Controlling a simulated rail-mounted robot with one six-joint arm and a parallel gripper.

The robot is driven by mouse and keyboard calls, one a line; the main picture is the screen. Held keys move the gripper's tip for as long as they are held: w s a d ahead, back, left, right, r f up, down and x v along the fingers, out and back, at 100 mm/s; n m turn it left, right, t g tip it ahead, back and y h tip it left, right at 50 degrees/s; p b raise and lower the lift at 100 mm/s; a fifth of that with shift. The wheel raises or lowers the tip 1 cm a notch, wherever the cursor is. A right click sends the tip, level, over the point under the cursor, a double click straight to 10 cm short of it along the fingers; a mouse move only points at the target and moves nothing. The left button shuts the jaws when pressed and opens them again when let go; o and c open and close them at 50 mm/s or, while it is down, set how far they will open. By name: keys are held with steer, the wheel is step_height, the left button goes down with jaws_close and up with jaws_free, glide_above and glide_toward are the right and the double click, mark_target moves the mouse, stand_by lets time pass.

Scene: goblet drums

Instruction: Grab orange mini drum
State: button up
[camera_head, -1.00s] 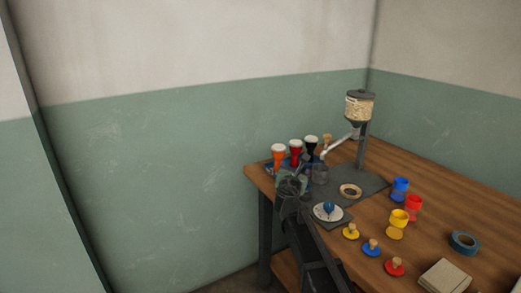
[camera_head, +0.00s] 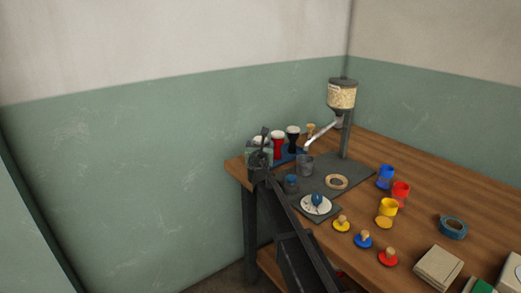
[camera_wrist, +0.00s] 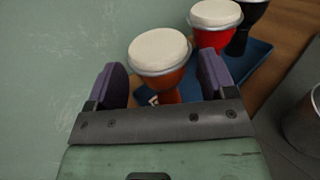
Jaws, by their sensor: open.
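The orange mini drum (camera_wrist: 163,72) has a pale round head and stands on a blue tray (camera_wrist: 259,53) in the wrist view. My gripper (camera_wrist: 166,84) is open, with one purple-padded finger on each side of the drum. The right finger is close to the drum's side; I cannot tell if either finger touches it. The drum's base is partly hidden by my gripper. In the head view my gripper (camera_head: 260,150) covers most of the orange drum at the table's left corner.
A red drum (camera_head: 278,143) and a black drum (camera_head: 292,138) stand to the right on the tray. Coloured cups and knobbed discs occupy the table's front right.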

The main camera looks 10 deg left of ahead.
steer(key=w, duration=0.3)
steer(key=shift+a, duration=0.1)
steer(key=c, duration=0.7)
